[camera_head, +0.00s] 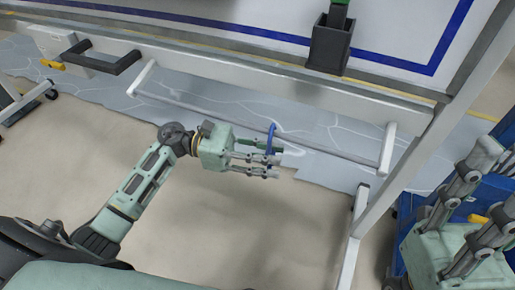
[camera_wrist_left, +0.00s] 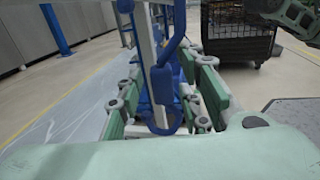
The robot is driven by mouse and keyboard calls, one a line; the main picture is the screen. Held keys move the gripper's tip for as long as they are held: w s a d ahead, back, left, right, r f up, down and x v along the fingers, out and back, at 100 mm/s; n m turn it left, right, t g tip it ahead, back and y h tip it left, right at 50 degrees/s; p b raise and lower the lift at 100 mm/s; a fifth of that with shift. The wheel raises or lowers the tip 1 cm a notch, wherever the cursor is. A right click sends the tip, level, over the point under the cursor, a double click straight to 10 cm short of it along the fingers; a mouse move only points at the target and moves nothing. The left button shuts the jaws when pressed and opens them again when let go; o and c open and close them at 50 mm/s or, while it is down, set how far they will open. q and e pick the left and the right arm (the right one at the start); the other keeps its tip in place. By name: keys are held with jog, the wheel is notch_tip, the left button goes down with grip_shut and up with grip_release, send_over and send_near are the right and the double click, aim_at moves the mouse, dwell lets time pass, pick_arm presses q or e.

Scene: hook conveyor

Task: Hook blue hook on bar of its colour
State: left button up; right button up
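The blue hook (camera_head: 271,137) is at the grey bar (camera_head: 215,114) in the head view. Its curved top overlaps the bar; whether it bears on it I cannot tell. In the left wrist view the hook (camera_wrist_left: 163,85) stands between the fingers, its shaft in front of a pale post-like length and its lower loop near the palm. My left gripper (camera_head: 274,160) has its two fingers apart, one on each side of the hook's lower part. A gap shows beside the hook in the left wrist view (camera_wrist_left: 165,100). My right gripper (camera_head: 499,183) is open at the right edge.
A black bracket (camera_head: 125,63) is on the white beam at the upper left. A dark box (camera_head: 330,47) is on the beam at the top. A white upright (camera_head: 425,145) stands right of the bar. Blue bins are behind my right gripper. The floor below the bar is clear.

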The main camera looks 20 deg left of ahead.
pick_arm(q)
jog(key=shift+d, duration=0.1)
grip_shut()
dwell(0.7)
dwell(0.4)
